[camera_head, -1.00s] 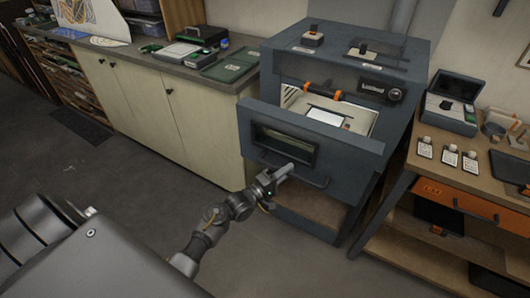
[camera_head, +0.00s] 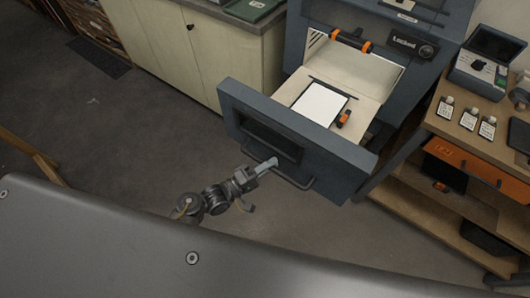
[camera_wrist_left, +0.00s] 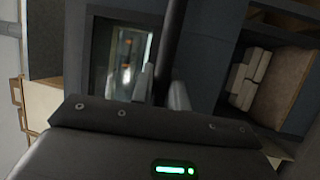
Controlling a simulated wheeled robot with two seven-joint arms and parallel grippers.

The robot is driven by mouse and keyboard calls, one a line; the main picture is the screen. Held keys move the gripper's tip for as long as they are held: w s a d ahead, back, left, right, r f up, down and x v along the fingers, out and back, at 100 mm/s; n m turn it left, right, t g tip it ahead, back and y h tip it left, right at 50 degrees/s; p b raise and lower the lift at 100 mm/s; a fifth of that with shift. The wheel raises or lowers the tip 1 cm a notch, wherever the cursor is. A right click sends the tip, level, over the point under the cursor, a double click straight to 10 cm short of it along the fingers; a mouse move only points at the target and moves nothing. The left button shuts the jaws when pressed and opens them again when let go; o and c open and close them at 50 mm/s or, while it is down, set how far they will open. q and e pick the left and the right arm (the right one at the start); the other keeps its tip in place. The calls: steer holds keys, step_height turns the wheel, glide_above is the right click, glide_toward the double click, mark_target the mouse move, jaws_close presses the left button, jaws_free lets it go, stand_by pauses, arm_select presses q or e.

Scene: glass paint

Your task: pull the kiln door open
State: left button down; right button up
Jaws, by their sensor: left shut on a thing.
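The kiln (camera_head: 365,22) is dark blue-grey. Its door (camera_head: 335,160) is a drawer-like front with a dark window (camera_head: 270,139), and it stands well out from the body. Behind it a pale tray (camera_head: 367,106) is exposed, with a white sheet (camera_head: 320,103) and a small orange and black item (camera_head: 345,118) on it. My left gripper (camera_head: 268,165) is shut on the left part of the door's bar handle (camera_head: 293,182). In the left wrist view the dark handle bar (camera_wrist_left: 172,45) runs between the fingers. My right gripper is not in view.
A pale cabinet (camera_head: 160,50) stands left of the kiln. A wooden bench (camera_head: 450,128) at the right holds several small labelled bottles and a dark box (camera_head: 487,65). Grey floor (camera_head: 130,135) is clear in front of the cabinet.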

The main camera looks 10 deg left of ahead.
arm_select(q)
steer(key=shift+s+a, duration=0.2)
steer(key=shift+s, duration=0.2)
steer(key=c, duration=1.4)
jaws_free()
steer(key=shift+o, duration=0.2)
steer(key=b+v, duration=0.3)
steer(key=v, duration=0.8)
steer(key=shift+w+d, duration=0.1)
